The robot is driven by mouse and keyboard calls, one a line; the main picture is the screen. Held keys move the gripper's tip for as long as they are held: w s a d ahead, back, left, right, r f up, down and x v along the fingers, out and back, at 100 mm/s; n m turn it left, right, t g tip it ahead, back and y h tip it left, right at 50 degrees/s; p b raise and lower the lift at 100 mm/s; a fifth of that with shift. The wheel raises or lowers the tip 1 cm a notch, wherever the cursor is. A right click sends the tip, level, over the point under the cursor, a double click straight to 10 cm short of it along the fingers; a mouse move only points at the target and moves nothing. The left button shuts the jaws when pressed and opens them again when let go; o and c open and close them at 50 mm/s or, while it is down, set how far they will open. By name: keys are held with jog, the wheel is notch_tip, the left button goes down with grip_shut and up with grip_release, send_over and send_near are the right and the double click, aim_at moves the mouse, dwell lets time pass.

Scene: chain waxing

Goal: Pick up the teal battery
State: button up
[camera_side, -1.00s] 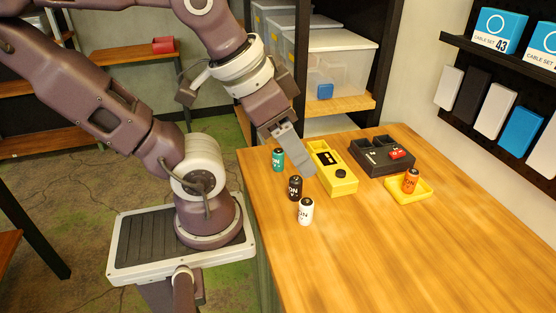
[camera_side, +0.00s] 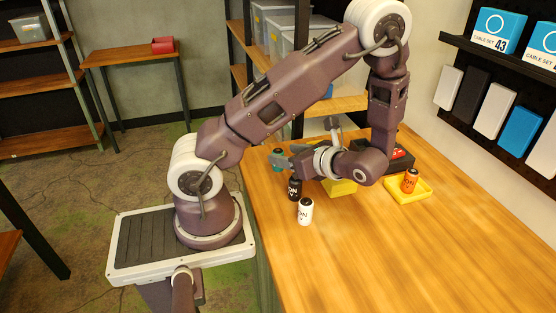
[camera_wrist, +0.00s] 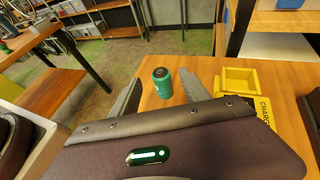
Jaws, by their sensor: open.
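The teal battery (camera_side: 278,153) stands upright near the left edge of the wooden table, partly hidden by my gripper in the side view. In the wrist view the teal battery (camera_wrist: 162,85) stands between my two grey fingers, with gaps seen at both sides. My gripper (camera_side: 279,162) is open, held low and roughly level, with its fingers pointing left at the battery. It also shows in the wrist view (camera_wrist: 159,76). I cannot tell how far the fingertips reach along the battery.
A black battery (camera_side: 294,189) and a white battery (camera_side: 305,211) stand close in front of my gripper. The yellow charger (camera_side: 341,188) is mostly hidden behind my wrist. An orange battery (camera_side: 409,181) is in a yellow tray (camera_side: 424,194) at the right. The table's front right is clear.

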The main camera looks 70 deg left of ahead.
jog(key=x, duration=0.7)
jog(key=shift+a+f, duration=0.1)
jog(key=shift+a, duration=0.05)
grip_shut()
